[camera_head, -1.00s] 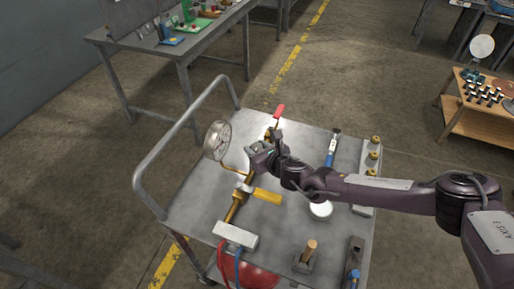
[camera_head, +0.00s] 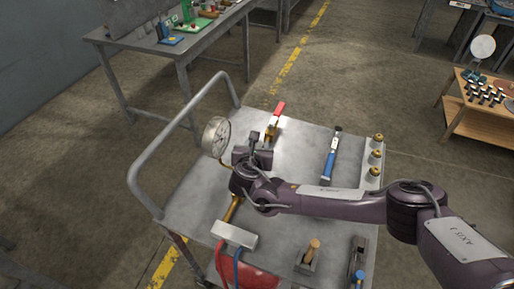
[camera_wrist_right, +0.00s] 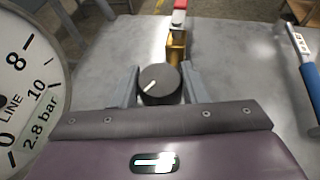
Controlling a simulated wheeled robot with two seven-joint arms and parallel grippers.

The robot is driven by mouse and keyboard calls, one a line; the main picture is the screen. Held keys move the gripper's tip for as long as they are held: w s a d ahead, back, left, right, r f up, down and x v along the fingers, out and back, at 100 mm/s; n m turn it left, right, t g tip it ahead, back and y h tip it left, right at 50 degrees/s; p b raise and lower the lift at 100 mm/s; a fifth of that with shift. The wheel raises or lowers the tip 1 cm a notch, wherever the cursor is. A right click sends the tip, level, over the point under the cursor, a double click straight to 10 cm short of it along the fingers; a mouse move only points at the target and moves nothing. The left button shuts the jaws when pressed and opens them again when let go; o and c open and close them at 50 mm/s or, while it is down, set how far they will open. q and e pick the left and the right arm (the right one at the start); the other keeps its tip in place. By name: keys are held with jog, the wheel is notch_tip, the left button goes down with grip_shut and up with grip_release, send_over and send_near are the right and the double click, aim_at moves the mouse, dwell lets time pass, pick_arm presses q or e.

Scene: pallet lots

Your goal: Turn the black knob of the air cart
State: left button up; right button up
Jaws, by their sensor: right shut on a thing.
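The air cart (camera_head: 200,205) is a grey metal trolley with a bent tube handle. Its black knob (camera_wrist_right: 159,84) shows in the right wrist view, round with a white pointer line slanting to the lower left. My right gripper (camera_wrist_right: 159,88) is shut on the knob, one finger on each side. In the head view my right gripper (camera_head: 250,148) is beside the round gauge (camera_head: 215,137) and covers the knob. In the right wrist view the gauge (camera_wrist_right: 25,95) shows "LINE" and "2.8 bar". My left gripper is not in view.
A red-handled brass valve (camera_head: 273,122) stands just beyond the gripper. A blue tool (camera_head: 329,160) and brass fittings (camera_head: 376,157) lie to the right. A white block (camera_head: 234,235) with red and blue hoses is at the front. A wooden-handled tool (camera_head: 310,252) stands beside it.

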jog(key=m+g+h+b, duration=0.1)
jog(key=m+g+h, duration=0.1)
jog(key=m+h, duration=0.2)
jog(key=shift+m+h, duration=0.3)
jog(key=shift+h, duration=0.2)
jog(key=o, duration=1)
jog(key=shift+c, duration=0.2)
notch_tip(320, 180, up, 20)
jog(key=b, duration=0.2)
jog(key=shift+b, duration=0.3)
